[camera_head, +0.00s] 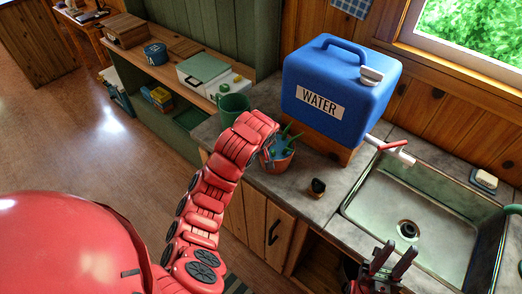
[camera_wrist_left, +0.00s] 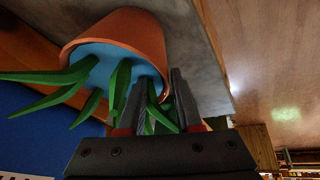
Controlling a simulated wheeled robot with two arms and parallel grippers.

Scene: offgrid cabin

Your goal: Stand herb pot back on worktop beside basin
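The herb pot (camera_head: 279,163) is a terracotta pot with a blue inside and green leaves. The basin (camera_head: 420,225) is at the right. My right gripper (camera_head: 392,258) is open and empty at the basin's front edge.
The blue water container (camera_head: 325,95) stands on a wooden block behind the pot, its red-handled tap over the basin. A green mug (camera_head: 233,106) is left of the pot. Worktop (camera_head: 290,200) around the jar is bare.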

